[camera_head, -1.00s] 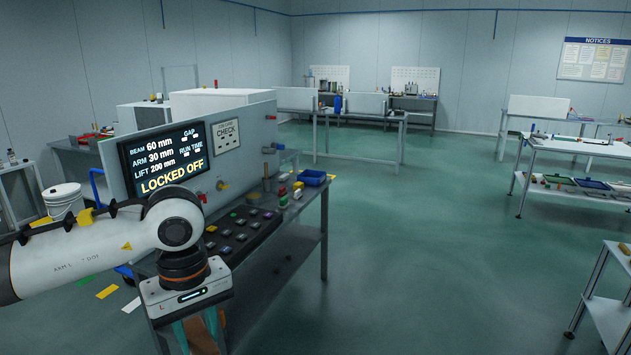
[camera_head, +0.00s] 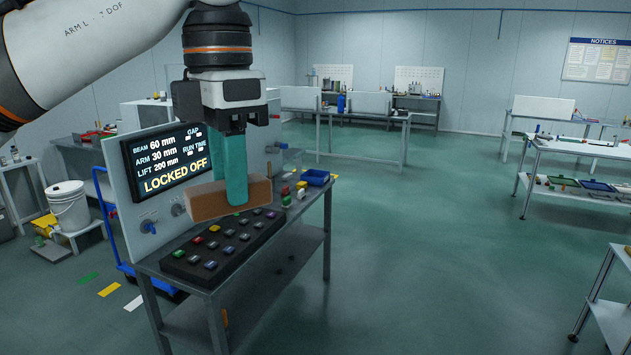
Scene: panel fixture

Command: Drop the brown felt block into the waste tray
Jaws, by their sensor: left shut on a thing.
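My left gripper (camera_head: 236,190) reaches down from the top of the head view with its teal fingers shut on the brown felt block (camera_head: 207,203). The block is roughly level and appears held above the black button panel (camera_head: 198,266) on the bench, in front of the display. The near finger covers the block's middle. A small blue tray (camera_head: 316,178) sits at the bench's far right end, to the right of the block and apart from it. I cannot tell from any label whether it is the waste tray. My right gripper is not in view.
The upright panel with the "LOCKED OFF" display (camera_head: 165,165) stands behind the block. Small coloured pieces (camera_head: 293,191) lie between the button panel and the blue tray. A white bucket (camera_head: 69,207) stands at left. The floor right of the bench is clear.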

